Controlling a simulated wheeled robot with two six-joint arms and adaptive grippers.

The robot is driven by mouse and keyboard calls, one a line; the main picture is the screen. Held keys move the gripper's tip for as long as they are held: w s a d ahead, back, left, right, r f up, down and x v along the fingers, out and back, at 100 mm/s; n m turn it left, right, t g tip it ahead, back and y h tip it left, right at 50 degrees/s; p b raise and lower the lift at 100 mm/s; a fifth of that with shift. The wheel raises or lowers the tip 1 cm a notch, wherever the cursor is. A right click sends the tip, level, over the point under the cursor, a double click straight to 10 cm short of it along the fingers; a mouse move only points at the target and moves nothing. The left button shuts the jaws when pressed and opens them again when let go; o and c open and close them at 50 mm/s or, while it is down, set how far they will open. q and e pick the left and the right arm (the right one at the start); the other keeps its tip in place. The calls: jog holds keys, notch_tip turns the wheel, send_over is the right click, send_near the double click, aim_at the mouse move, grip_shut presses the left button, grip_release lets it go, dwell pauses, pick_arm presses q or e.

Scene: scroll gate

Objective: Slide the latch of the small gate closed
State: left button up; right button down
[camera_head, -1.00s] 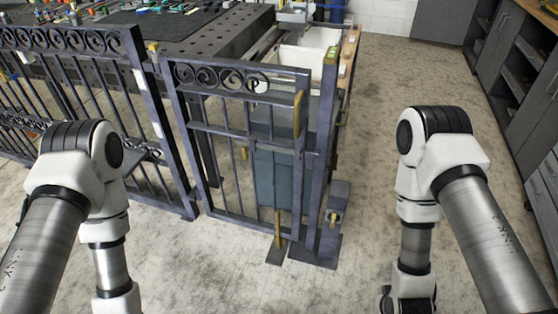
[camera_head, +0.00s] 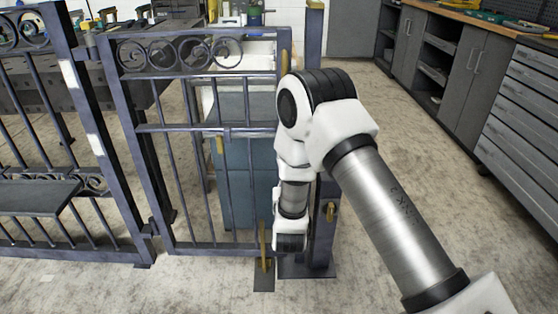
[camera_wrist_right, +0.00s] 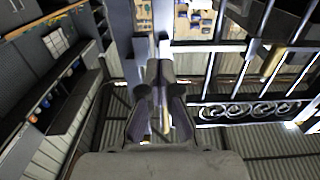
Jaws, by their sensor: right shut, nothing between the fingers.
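The dark metal gate (camera_head: 205,131) stands upright beside its right post (camera_head: 325,215). A brass rod (camera_head: 264,240) stands at the gate's bottom right corner. Which brass part is the latch, I cannot tell for sure. My right arm covers the gate's right edge and part of the post in the head view, hiding the middle rail's end. My right gripper (camera_wrist_right: 160,78) is shut and empty beside the gate bars. My left gripper is out of view.
A fixed fence panel (camera_head: 70,140) stands left of the gate. A brass fitting (camera_head: 331,211) is on the post's lower part. A blue-grey bin (camera_head: 245,170) stands behind the bars. Grey cabinets (camera_head: 460,65) line the right; floor between is clear.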

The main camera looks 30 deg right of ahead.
jog(key=b+x, duration=0.3)
jog(key=x, duration=1)
jog(key=shift+w, duration=0.15)
jog(key=shift+d, duration=0.1)
